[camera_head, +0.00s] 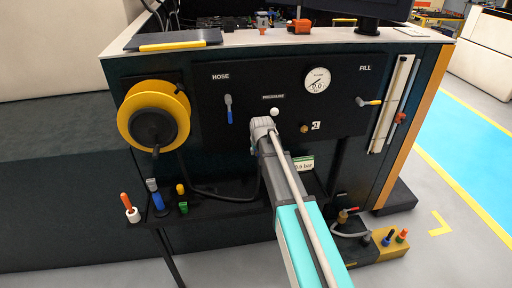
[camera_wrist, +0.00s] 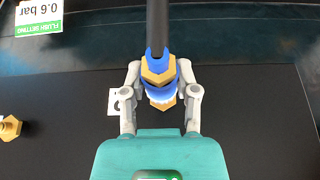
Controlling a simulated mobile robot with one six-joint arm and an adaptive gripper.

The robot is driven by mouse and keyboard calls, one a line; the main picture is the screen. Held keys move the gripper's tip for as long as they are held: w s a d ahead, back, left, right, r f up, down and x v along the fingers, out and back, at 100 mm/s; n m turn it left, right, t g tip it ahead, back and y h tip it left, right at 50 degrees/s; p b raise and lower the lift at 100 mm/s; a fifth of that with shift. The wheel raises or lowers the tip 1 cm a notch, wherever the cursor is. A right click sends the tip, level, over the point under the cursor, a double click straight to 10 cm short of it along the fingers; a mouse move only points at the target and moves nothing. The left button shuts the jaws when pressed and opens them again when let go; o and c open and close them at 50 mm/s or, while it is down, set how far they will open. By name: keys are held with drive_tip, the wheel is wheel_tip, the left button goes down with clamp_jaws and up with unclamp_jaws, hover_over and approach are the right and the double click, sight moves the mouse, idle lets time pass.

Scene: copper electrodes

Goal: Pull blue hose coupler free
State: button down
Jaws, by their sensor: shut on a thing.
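In the wrist view my gripper (camera_wrist: 160,74) is shut on the blue hose coupler (camera_wrist: 158,64), one finger on each side. The coupler has a brass collar, and a black hose (camera_wrist: 157,25) runs from it to the top of the picture. A brass hex piece (camera_wrist: 163,104) shows at its lower end; I cannot tell whether the coupler is seated on a port or apart from it. In the head view my gripper (camera_head: 263,126) is at the black panel (camera_head: 210,130), below the pressure lamp (camera_head: 274,112), and hides the coupler.
A pressure gauge (camera_head: 317,80) reads about 0.0. A brass port (camera_head: 304,128) sits right of my gripper. A blue-handled lever (camera_head: 228,105) and a yellow hose reel (camera_head: 153,115) are to the left. A narrow shelf (camera_head: 225,208) with small coloured items runs below the panel.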

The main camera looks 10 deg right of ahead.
drive_tip(key=s, duration=0.6)
drive_tip(key=shift+s, duration=0.35)
idle(0.6)
drive_tip(key=shift+a, duration=0.1)
